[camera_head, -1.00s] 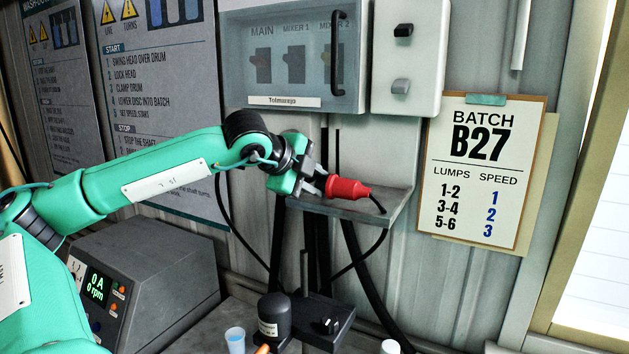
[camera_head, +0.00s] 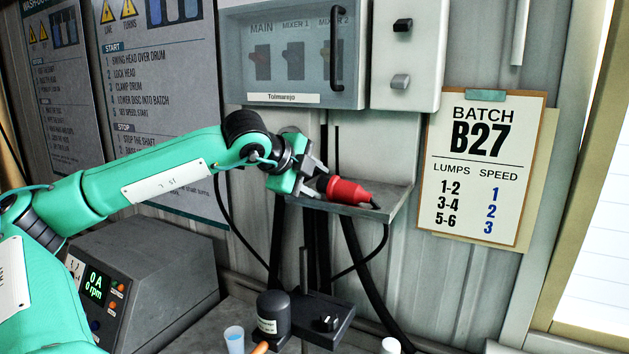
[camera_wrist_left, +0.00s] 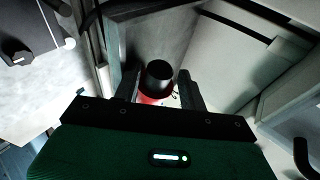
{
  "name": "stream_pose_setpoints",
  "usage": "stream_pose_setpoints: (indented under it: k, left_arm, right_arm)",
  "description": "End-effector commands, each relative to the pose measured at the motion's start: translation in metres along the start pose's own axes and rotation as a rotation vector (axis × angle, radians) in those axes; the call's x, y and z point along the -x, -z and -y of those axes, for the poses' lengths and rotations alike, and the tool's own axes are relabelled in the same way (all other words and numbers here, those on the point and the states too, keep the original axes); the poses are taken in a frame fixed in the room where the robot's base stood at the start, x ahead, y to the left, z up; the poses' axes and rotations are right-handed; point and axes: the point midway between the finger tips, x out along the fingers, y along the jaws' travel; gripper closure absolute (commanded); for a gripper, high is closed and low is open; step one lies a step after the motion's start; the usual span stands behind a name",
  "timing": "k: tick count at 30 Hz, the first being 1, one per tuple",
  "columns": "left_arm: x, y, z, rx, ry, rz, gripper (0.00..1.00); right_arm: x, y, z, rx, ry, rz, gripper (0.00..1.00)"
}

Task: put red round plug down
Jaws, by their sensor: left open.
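The red round plug (camera_head: 348,192) lies on the small grey wall shelf (camera_head: 385,207), its cable end towards the shelf's right side. My left gripper (camera_head: 318,178) is open at the plug's left end. In the left wrist view the plug (camera_wrist_left: 157,98) shows a black round end and a red body between the two open fingers (camera_wrist_left: 160,92). Whether a finger still touches it cannot be told. My right gripper is not in view.
A clear-fronted switch box (camera_head: 290,60) hangs above the shelf, beside a white box (camera_head: 408,55). A clipboard (camera_head: 478,170) hangs at right. Below stand a control unit (camera_head: 150,280), a cup (camera_head: 235,338) and a dark motor-like cylinder (camera_head: 273,315). Black cables hang under the shelf.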

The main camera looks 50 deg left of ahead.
Motion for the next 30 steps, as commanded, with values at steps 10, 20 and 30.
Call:
stream_pose_setpoints:
  k: [10, 20, 30]
  left_arm:
    - [0.005, 0.003, 0.006, 0.001, -0.016, -0.001, 0.49]
    - [0.046, 0.001, 0.004, 0.000, -0.002, 0.001, 0.49]
    - [0.110, 0.001, 0.006, 0.000, -0.004, 0.001, 0.49]
  right_arm:
    - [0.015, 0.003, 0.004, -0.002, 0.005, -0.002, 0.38]
    - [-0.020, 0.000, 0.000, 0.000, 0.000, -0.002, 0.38]
    - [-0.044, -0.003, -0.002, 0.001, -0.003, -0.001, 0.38]
